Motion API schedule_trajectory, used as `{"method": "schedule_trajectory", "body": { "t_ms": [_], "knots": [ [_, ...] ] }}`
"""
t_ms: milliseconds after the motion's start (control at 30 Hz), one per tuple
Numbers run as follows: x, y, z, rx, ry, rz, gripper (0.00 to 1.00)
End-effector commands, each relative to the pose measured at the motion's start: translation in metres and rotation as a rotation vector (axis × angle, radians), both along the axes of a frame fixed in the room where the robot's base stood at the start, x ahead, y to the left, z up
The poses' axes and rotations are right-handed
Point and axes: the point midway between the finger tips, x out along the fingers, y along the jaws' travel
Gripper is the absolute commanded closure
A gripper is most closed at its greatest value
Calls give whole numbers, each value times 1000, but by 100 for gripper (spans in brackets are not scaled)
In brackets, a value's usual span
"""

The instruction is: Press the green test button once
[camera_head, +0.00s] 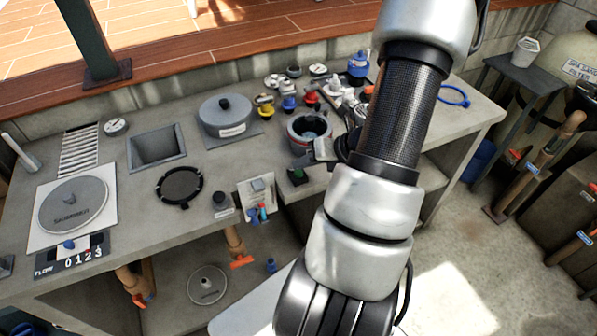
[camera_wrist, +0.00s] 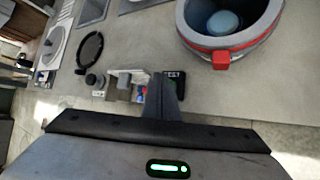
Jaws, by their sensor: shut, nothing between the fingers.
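The green test button (camera_head: 298,175) sits on a small dark block near the front edge of the concrete counter (camera_head: 140,215), below the round grey pot. My gripper (camera_head: 318,154) is shut and empty. In the head view it is just above and to the right of the button. In the wrist view the shut fingertips (camera_wrist: 163,80) overlap the left part of the plate. I cannot tell whether they touch it.
The grey pot with a red band (camera_head: 309,131) stands close behind the button; it fills the upper right of the wrist view (camera_wrist: 228,32). A light switch plate with coloured pegs (camera_head: 257,195) is to the left. Valves and small caps crowd the counter behind.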

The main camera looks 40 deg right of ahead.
Motion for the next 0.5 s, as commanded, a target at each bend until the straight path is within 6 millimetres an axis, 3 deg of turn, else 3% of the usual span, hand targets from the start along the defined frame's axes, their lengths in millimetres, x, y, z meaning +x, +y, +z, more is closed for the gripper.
{"method": "schedule_trajectory", "body": {
  "t_ms": [500],
  "knots": [
    [0,0,-8,0,0,0,100]
  ]
}}
